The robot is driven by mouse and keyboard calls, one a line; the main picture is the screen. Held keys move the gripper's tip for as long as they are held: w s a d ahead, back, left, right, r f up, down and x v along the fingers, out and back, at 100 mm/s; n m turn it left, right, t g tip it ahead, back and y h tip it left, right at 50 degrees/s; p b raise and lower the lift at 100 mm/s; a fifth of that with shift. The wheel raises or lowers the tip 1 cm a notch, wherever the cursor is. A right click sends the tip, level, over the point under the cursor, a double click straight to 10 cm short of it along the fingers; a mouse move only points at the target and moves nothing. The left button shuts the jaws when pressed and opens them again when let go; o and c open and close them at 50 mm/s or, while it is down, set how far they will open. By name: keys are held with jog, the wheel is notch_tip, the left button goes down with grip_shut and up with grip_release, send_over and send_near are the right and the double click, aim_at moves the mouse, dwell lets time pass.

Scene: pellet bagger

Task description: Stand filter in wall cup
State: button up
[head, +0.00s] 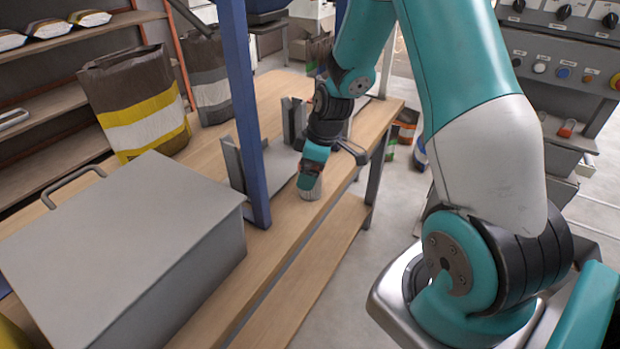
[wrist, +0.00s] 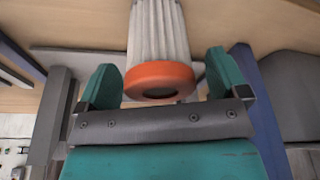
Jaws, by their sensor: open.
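The filter is a white pleated cylinder with an orange end cap that has a dark hole; in the wrist view the filter (wrist: 160,38) points its orange end towards my gripper (wrist: 163,82). My gripper is open, with one teal finger on each side of the orange cap and a gap showing on both sides. In the head view my gripper (head: 312,168) is low over the wooden bench, right at the pale filter (head: 311,188), which appears to stand there partly covered by it. I cannot make out a wall cup in either view.
A blue post (head: 243,110) and grey metal plates stand left of my gripper. A large grey box (head: 120,235) fills the near left of the bench (head: 290,235). A striped bag (head: 135,105) stands behind it. A control panel (head: 560,60) is at the right.

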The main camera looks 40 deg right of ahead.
jog(key=shift+w+f, duration=0.1)
jog(key=shift+f, duration=0.35)
jog(key=shift+c, duration=0.3)
jog(key=c, duration=1)
jog(key=shift+r, duration=0.1)
jog(key=shift+c, duration=0.2)
